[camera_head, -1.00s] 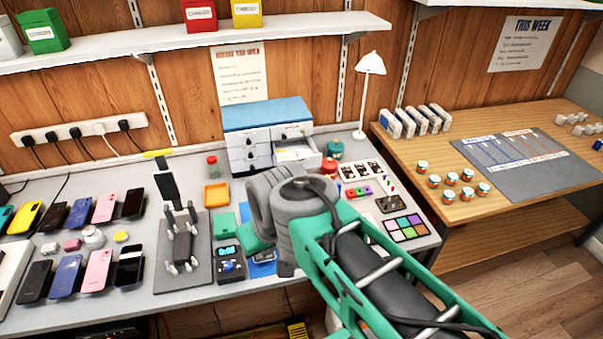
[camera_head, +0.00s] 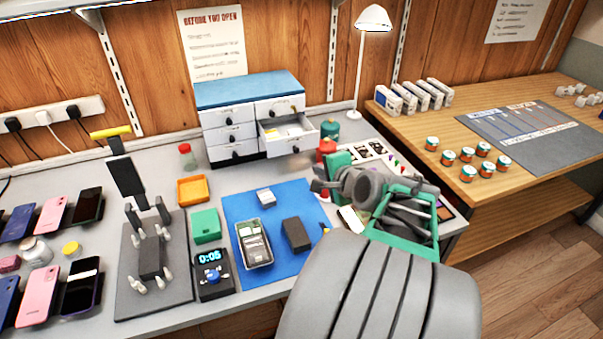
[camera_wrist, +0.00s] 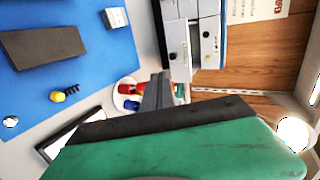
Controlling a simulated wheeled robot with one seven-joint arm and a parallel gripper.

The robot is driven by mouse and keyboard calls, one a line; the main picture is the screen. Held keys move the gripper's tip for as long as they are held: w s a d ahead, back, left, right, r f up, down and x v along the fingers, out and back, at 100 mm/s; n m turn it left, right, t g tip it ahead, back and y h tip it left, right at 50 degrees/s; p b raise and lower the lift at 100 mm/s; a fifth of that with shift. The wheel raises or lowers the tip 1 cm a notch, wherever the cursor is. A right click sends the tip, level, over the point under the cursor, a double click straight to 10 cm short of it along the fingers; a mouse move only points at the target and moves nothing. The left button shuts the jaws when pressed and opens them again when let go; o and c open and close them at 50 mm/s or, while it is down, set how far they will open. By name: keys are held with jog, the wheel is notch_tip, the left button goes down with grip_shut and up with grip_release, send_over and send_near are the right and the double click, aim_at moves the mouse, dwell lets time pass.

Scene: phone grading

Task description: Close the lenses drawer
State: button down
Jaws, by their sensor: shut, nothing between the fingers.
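The small drawer cabinet (camera_head: 228,132) stands at the back of the bench, white-fronted with a blue top. One drawer (camera_head: 290,142), in its right column below the top one, is pulled out and holds small pale items; I cannot read its label. The cabinet also shows turned sideways in the wrist view (camera_wrist: 208,28). My gripper (camera_head: 322,186) is in front of the open drawer and to its lower right, apart from it. In the wrist view its fingers (camera_wrist: 160,90) are together with nothing between them.
A lamp (camera_head: 372,20) rises behind.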

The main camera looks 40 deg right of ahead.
jog(key=w+r+x, duration=0.1)
jog(key=r+x, duration=0.1)
jog(key=x, duration=1.1)
jog(key=shift+d, duration=0.45)
jog(key=shift+w, duration=0.15)
